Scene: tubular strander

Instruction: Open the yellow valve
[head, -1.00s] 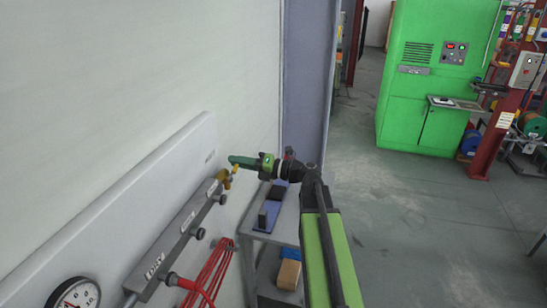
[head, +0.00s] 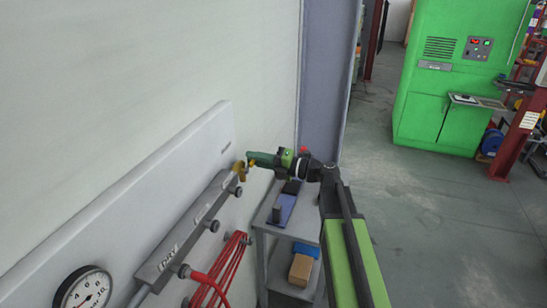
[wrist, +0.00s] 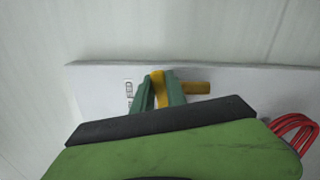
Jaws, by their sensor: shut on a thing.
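The yellow valve (head: 238,170) sits at the far end of the grey manifold bar on the wall panel. In the wrist view its yellow handle (wrist: 158,88) stands between the two green fingers of my gripper (wrist: 157,95), and a yellow-brown stub (wrist: 196,87) points right from it. My gripper (head: 254,160) is shut on the handle in the head view too, reaching in from the right. The fingers hide part of the handle.
The grey manifold (head: 185,230) with black knobs and a gauge (head: 83,290) runs along the white panel (head: 120,210). Red hoses (head: 222,268) hang below. A grey cart (head: 270,222) with boxes stands under my arm. A green cabinet (head: 455,80) stands behind on open floor.

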